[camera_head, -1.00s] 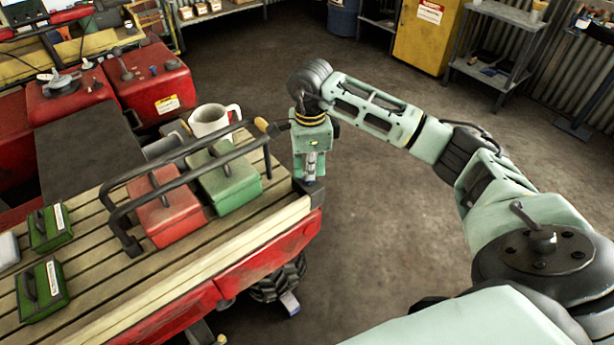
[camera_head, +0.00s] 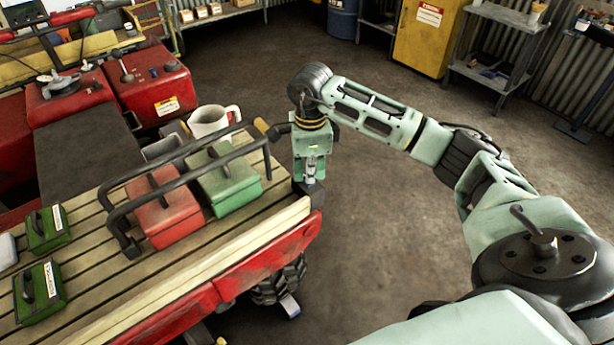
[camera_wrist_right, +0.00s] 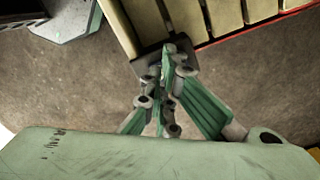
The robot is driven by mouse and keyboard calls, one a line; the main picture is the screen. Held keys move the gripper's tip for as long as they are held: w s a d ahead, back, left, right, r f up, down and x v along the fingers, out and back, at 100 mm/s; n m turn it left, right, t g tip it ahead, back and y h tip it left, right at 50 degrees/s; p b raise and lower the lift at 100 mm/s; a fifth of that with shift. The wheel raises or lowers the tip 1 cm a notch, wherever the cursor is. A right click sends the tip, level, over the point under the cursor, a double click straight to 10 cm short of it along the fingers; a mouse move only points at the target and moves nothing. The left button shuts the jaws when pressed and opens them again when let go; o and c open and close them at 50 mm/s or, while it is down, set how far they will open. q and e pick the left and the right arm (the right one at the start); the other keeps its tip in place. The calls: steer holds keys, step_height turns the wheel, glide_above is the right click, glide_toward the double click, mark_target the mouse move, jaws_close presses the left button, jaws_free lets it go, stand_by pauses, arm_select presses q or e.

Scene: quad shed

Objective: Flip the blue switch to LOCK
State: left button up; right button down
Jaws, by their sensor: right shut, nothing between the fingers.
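I cannot make out a blue switch in either view. My right gripper (camera_head: 311,180) points down at the near right corner of the slatted wooden rack (camera_head: 75,307). Its fingers are shut and empty. My left gripper is not in view.
A black rail (camera_head: 125,208) stands on the rack around a red box (camera_head: 166,222) and a green box (camera_head: 228,187). A white mug (camera_head: 207,121) is behind them. Two small green boxes with black handles lie left. The floor (camera_head: 390,240) right of the rack is clear.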

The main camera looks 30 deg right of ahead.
steer(key=shift+r+p, duration=0.4)
steer(key=shift+r, duration=0.3)
steer(key=shift+r+p, duration=1.45)
steer(key=shift+r, duration=1.2)
